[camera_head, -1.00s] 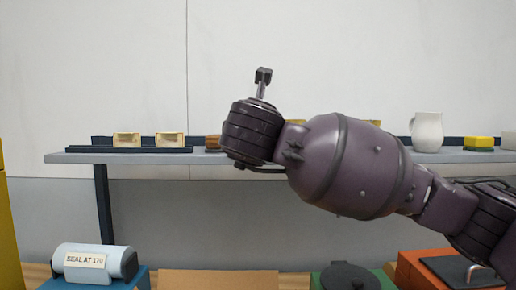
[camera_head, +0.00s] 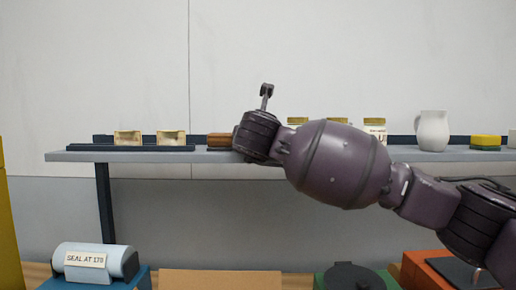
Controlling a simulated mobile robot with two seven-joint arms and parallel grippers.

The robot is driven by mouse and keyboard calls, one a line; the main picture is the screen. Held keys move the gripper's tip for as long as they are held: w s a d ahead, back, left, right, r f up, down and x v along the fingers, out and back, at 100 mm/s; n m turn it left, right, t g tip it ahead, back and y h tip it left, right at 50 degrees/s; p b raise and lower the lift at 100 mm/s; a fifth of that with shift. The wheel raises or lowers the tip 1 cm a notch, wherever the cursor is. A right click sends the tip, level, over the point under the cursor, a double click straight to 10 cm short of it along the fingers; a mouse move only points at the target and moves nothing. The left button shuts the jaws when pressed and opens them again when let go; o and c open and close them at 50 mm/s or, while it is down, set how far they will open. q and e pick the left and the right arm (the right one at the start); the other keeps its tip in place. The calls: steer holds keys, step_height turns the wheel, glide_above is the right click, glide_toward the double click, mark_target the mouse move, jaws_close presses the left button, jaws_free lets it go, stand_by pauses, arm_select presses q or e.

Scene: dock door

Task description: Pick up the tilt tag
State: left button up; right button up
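Two small tan tags, a left one (camera_head: 127,138) and a right one (camera_head: 171,138), stand in a dark holder (camera_head: 120,149) on the left part of the shelf. Their print is too small to read, so I cannot tell which is the tilt tag. My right arm reaches in from the right, across the front of the shelf. Its wrist end is right of the tags and apart from them. A small dark tip of my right gripper (camera_head: 266,90) shows above the wrist; its fingers cannot be made out clearly. My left gripper is out of view.
The grey shelf (camera_head: 420,156) also holds a brown block (camera_head: 220,140), several gold-lidded jars (camera_head: 375,130) partly behind my arm, a white jug (camera_head: 432,131) and a yellow sponge (camera_head: 485,141). Below are a "SEAL AT 170" roll (camera_head: 95,262) and a cardboard box (camera_head: 220,280).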

steer(key=shift+w, duration=0.15)
steer(key=c, duration=1)
steer(key=shift+r, duration=0.15)
